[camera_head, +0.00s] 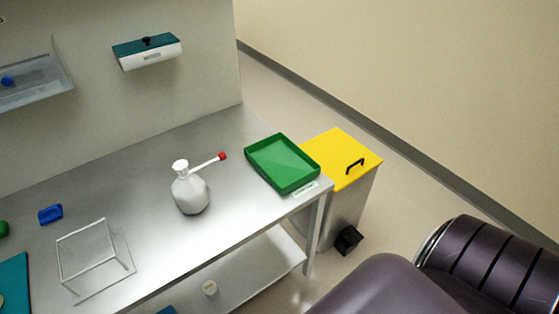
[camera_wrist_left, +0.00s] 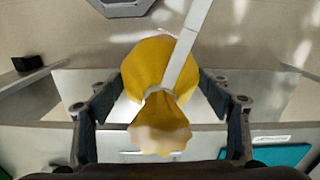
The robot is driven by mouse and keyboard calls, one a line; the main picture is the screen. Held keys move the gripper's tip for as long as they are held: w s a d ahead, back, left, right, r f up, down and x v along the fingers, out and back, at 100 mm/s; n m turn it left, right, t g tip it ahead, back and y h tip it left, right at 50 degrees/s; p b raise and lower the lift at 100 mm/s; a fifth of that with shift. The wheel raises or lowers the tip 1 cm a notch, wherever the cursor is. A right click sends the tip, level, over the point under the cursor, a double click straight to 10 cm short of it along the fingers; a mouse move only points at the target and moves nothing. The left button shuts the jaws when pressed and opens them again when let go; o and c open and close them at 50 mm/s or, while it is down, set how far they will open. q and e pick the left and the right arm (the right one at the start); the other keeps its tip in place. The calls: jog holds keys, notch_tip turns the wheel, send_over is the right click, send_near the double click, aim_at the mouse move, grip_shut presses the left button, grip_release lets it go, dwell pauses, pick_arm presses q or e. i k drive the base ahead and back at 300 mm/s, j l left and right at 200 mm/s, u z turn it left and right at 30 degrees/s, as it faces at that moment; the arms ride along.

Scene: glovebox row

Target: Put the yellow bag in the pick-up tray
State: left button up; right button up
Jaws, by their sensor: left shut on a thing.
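The yellow bag (camera_wrist_left: 160,75) is in the left wrist view, with a gathered neck bound by a pale tie and a long white strip across it. My left gripper (camera_wrist_left: 160,105) has a dark finger on each side of the bag and is shut on it. What lies under the bag is partly hidden. In the head view a shallow green tray (camera_head: 283,163), which looks empty, sits at the right end of the steel bench; I take it as the pick-up tray. A small unreadable label is at its front edge. Neither gripper nor the bag shows in the head view.
A white wash bottle with a red-tipped spout (camera_head: 190,192) stands left of the tray. A clear box frame (camera_head: 92,255) and a blue item (camera_head: 50,214) are further left. A yellow-lidded bin (camera_head: 343,157) stands beyond the bench's right end. The bench (camera_head: 140,185) is clear between them.

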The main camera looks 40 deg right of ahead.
aim_at(277, 160)
jog(key=l, duration=0.9)
jog(key=i+l+z, duration=0.1)
jog(key=l, duration=0.8)
